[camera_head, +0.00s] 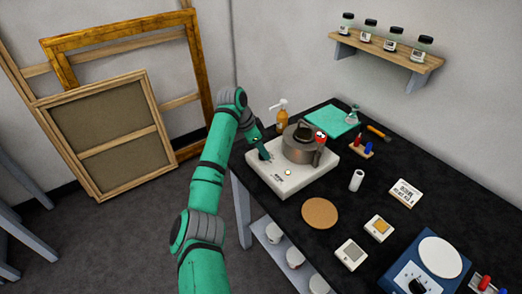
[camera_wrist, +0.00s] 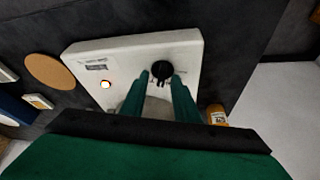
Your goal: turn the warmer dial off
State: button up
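The warmer is a white box (camera_head: 300,188) on the dark bench, with a grey metal pot (camera_head: 298,145) on top. It also shows in the wrist view (camera_wrist: 125,52). Its dial (camera_wrist: 161,70) is a round black knob on the top face, with small marks beside it too blurred to read. A small light (camera_wrist: 105,85) on the warmer glows; it also shows in the head view (camera_head: 287,172). My gripper (camera_head: 266,157) is over the warmer's left end. In the wrist view its two green fingers (camera_wrist: 160,76) are apart, one each side of the dial; contact is unclear.
An amber pump bottle (camera_head: 282,118) stands close behind the warmer. A round cork mat (camera_head: 320,212) lies in front of it. A white cylinder (camera_head: 356,180), a blue hotplate-like device (camera_head: 425,268) and small boxes are to the right. Picture frames (camera_head: 100,135) lean on the wall.

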jog(key=shift+a, duration=0.15)
grip_shut()
jog(key=shift+a, duration=0.1)
jog(key=shift+n, duration=0.3)
jog(key=n, duration=0.2)
jog(key=n+t+y, duration=0.1)
jog(key=n, duration=0.1)
jog(key=n+t, duration=0.1)
jog(key=n, duration=0.1)
jog(key=shift+s+d, duration=0.2)
jog(key=shift+d, duration=0.05)
jog(key=n+y, duration=0.1)
jog(key=n, duration=0.2)
jog(key=n+y, duration=0.2)
jog(key=n, duration=0.1)
jog(key=shift+s+d+n+t, duration=0.1)
jog(key=shift+d+n+t, duration=0.1)
jog(key=shift+n+t, duration=0.15)
jog(key=n+y, duration=0.1)
jog(key=n, duration=0.3)
jog(key=shift+y, duration=0.3)
jog(key=shift+d+n, duration=0.2)
jog(key=shift+n, duration=0.15)
jog(key=shift+a, duration=0.1)
